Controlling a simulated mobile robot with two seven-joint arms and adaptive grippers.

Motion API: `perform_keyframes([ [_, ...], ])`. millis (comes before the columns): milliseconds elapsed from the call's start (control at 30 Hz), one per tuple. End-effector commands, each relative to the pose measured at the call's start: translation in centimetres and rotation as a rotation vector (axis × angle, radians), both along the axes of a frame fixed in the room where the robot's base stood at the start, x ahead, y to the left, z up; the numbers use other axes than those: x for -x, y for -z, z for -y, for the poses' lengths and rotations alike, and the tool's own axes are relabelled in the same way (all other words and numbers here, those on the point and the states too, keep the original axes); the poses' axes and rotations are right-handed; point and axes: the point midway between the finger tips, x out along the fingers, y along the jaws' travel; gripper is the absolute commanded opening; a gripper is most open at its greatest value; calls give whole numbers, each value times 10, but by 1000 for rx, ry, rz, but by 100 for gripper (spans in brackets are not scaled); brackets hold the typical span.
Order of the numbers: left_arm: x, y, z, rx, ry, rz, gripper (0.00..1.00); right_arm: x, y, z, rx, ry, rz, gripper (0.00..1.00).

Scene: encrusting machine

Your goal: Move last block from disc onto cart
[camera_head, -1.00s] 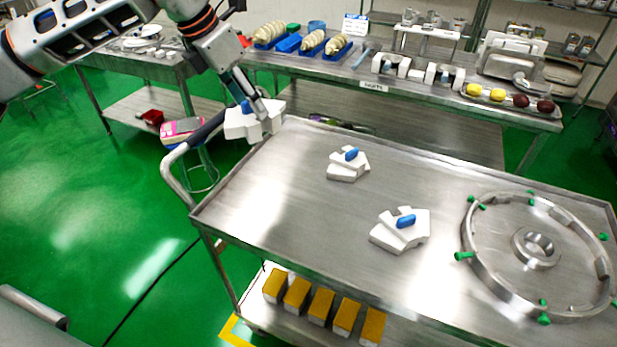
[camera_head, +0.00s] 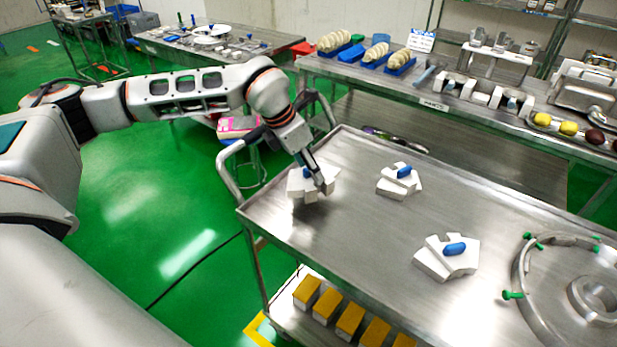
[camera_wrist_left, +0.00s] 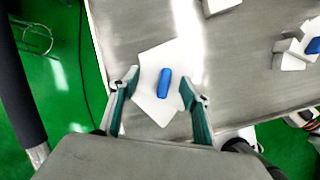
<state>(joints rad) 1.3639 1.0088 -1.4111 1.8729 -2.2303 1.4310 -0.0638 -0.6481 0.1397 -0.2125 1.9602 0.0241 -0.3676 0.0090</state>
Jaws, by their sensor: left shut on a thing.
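My left gripper (camera_head: 322,184) is shut on a white block (camera_head: 299,190) with a blue knob. It holds the block over the left end of the steel cart (camera_head: 330,245); I cannot tell whether the block touches the top. In the left wrist view, the fingers (camera_wrist_left: 158,100) stand on both sides of the white block (camera_wrist_left: 150,62), with the blue knob (camera_wrist_left: 164,83) between them. Two similar white block pieces with blue knobs, one farther back (camera_head: 388,188) and one nearer (camera_head: 432,268), rest on the cart. My right gripper is out of view.
A metal ring (camera_head: 522,290) with green knobs lies on the cart's right part. The cart's push handle (camera_head: 228,172) stands at its left end. Yellow-topped blocks (camera_head: 349,320) sit on the lower shelf. A steel table (camera_head: 395,92) with parts stands behind.

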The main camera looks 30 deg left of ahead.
Motion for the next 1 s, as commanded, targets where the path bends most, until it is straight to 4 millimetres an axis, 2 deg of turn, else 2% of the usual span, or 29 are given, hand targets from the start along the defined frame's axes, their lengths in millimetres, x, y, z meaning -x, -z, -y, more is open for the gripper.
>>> perform_keyframes([
  [233, 0, 34, 0, 0, 0, -2, 16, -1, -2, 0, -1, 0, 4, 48],
  [600, 0, 39, 0, 1, 0, 0, 16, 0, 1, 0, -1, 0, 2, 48],
  [633, 1, 38, 0, 0, 0, -2, 54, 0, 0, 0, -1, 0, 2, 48],
  [667, 1, 38, 0, 0, 0, -2, 62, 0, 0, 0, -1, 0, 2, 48],
  [1000, 0, 37, 0, 0, 0, -1, 63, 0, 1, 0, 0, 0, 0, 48],
])
